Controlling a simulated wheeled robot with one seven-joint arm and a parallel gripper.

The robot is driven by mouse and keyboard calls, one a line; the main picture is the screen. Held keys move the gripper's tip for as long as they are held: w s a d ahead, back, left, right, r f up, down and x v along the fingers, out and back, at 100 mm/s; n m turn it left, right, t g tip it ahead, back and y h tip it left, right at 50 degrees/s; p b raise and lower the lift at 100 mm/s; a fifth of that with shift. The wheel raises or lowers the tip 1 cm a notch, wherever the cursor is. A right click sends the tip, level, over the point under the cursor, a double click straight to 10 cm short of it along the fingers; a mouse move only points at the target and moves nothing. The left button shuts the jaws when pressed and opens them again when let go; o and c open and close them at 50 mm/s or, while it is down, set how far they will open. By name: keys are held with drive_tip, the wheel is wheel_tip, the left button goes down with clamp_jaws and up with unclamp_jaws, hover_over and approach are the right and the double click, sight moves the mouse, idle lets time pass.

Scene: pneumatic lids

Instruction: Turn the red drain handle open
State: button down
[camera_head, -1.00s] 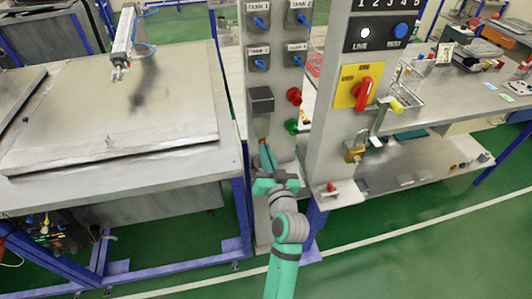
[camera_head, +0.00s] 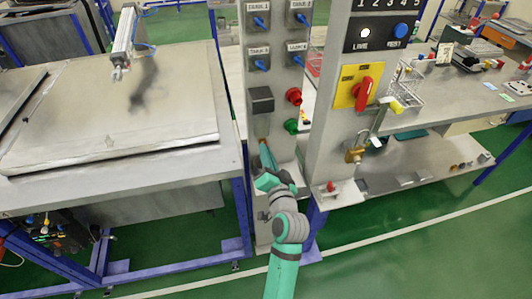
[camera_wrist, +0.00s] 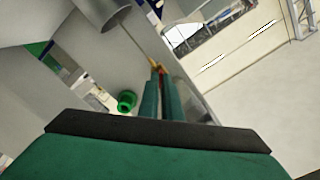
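The red drain handle (camera_wrist: 160,69) shows as a small red and brass-coloured piece at my fingertips in the wrist view. In the head view only a brass-orange bit of the drain (camera_head: 263,143) shows, below the dark grey box on the narrow grey panel; my fingers hide the rest. My gripper (camera_head: 266,152) reaches up to it from below. In the wrist view its two green fingers (camera_wrist: 158,76) are close together with the handle between their tips, so it looks shut on the handle. The handle's exact angle is hard to see.
A dark grey box (camera_head: 261,99) is just above my gripper. A red knob (camera_head: 294,96) and a green knob (camera_head: 291,127) stick out to its right; the green one is close in the wrist view. A post with a red rotary switch (camera_head: 364,94) and a brass padlock (camera_head: 355,155) stands further right.

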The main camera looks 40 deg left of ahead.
drive_tip(key=c, duration=2)
unclamp_jaws()
drive_tip(key=shift+s, duration=0.1)
drive_tip(key=v, duration=1)
drive_tip(key=shift+s+d, duration=0.25)
